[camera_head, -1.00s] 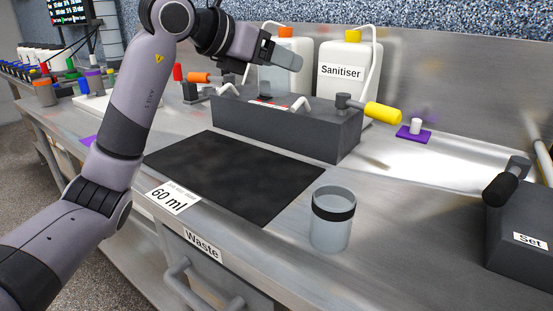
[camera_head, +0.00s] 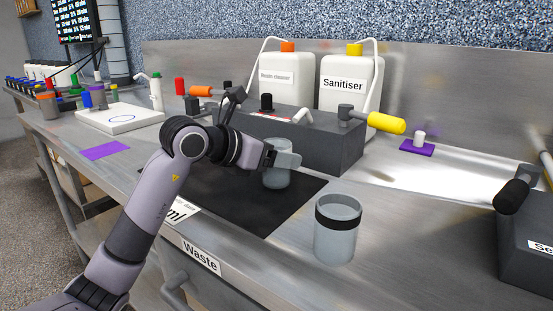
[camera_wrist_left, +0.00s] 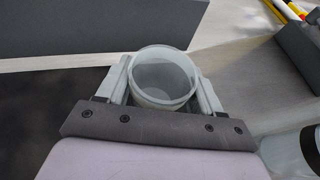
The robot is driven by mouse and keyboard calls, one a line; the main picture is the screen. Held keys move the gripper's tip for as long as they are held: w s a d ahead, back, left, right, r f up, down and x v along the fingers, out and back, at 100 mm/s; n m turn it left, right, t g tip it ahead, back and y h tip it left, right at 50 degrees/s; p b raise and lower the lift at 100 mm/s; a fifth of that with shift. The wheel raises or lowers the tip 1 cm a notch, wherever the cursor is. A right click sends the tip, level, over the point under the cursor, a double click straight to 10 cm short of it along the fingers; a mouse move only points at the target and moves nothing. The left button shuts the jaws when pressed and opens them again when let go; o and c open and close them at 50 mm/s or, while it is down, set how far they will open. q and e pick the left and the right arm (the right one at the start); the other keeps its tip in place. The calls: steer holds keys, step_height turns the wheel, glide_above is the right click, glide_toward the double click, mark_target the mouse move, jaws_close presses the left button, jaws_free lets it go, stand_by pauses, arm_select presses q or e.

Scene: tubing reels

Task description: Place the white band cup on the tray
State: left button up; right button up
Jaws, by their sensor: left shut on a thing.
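My left gripper (camera_head: 283,160) is shut on a clear greyish cup (camera_head: 277,178), upright, with one finger across its near side. In the left wrist view the open mouth of this cup (camera_wrist_left: 163,75) shows between the fingers. Its band is not clear. In the head view it appears over the black mat (camera_head: 250,215), and I cannot tell whether it touches it. A white slab with a blue ring (camera_head: 120,119), perhaps the tray, lies at the left. Another cup with a black band (camera_head: 337,238) stands on the counter to the right. My right gripper is not in view.
A dark block with taps (camera_head: 335,148) stands behind the held cup, with two white bottles (camera_head: 345,90) behind it. A purple square (camera_head: 105,150) lies near the slab. A dark unit (camera_head: 530,220) is at the right edge. Bare counter lies around the black-banded cup.

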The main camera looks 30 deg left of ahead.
arm_select(q)
steer(key=shift+f, duration=0.25)
steer(key=shift+f, duration=0.15)
steer(key=o, duration=1.1)
steer(key=shift+r, duration=0.25)
steer(key=v, duration=1.2)
